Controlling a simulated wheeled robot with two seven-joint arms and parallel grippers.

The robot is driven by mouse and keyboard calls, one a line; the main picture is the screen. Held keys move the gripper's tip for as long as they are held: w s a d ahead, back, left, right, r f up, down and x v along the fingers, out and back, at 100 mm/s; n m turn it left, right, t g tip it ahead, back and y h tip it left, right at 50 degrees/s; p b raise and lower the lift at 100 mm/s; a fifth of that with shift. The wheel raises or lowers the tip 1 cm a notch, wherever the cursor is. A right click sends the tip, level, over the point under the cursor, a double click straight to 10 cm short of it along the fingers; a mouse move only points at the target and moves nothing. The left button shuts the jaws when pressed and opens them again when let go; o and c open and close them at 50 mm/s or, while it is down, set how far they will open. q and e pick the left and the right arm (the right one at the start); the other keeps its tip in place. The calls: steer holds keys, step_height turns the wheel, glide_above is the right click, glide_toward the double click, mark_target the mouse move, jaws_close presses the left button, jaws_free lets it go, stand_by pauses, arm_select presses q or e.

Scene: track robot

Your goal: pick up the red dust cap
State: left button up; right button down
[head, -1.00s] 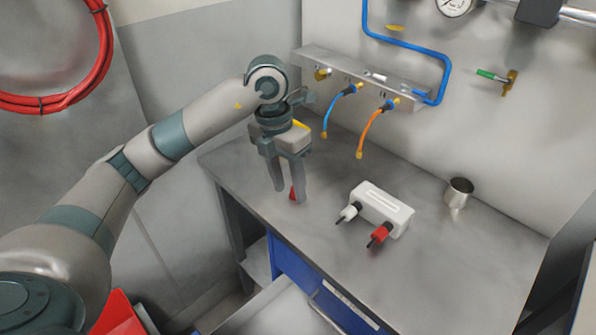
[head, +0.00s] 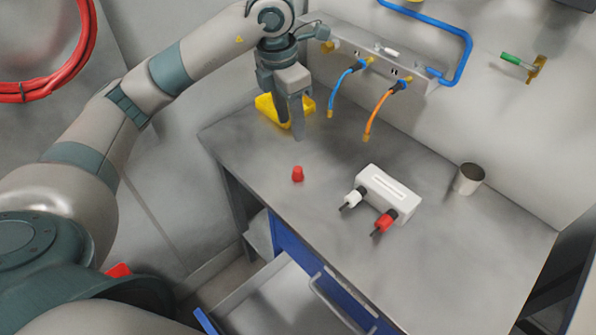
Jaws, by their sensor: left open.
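The red dust cap (head: 297,174) stands on the grey bench top (head: 330,225), near its left part, fully visible and apart from any gripper. My left gripper (head: 291,130) is open and empty. It points down behind the cap, toward the wall, with clear bench between its fingertips and the cap. My right gripper is out of view.
A white box (head: 388,192) with a white and a red plug lies right of the cap. A metal cup (head: 468,179) stands farther right. A yellow tray (head: 268,110) is behind my left gripper. Blue (head: 343,88) and orange (head: 382,112) hoses hang from the wall rail. A drawer (head: 285,305) is open in front.

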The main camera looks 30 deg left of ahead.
arm_select(q)
steer(key=p, duration=0.4)
glide_above(297, 169)
steer(key=f, duration=1)
steer(key=shift+s+a, duration=0.15)
steer(key=shift+s, duration=0.05)
steer(key=shift+f, duration=0.5)
steer(key=shift+f+p, duration=0.75)
steer(key=shift+p, duration=0.2)
steer(key=f, duration=0.1)
steer(key=f+p, duration=0.1)
steer(key=f, duration=0.1)
steer(key=shift+w+d, duration=0.1)
steer(key=shift+d, duration=0.1)
steer(key=shift+f, duration=0.35)
steer(key=shift+c, duration=0.6)
jaws_close()
